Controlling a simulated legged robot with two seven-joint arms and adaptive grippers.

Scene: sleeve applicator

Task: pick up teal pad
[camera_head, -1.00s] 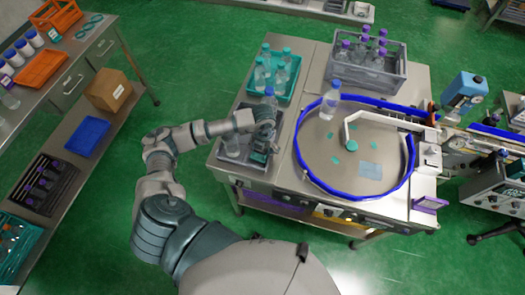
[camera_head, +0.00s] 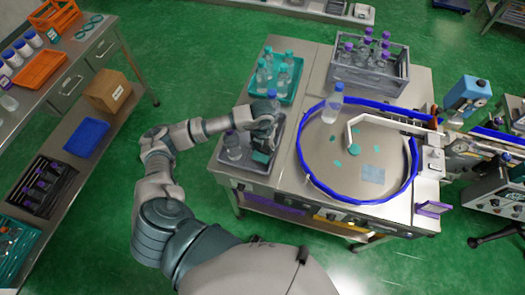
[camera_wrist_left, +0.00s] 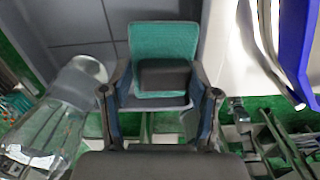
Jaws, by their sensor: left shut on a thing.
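The teal pad (camera_wrist_left: 163,42) is a flat, textured square between the fingers of my left gripper (camera_wrist_left: 160,100) in the left wrist view. In the head view the left gripper (camera_head: 263,143) is over the grey tray (camera_head: 262,170) at the table's left front, shut on the pad. The pad (camera_head: 261,157) shows there as a small teal patch below the fingers. Part of the pad is hidden behind a dark gripper part. My right gripper is not in view.
The turntable's blue rim (camera_head: 301,168) lies to the right. A teal tray (camera_head: 288,98) and grey crate (camera_head: 398,82) hold bottles.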

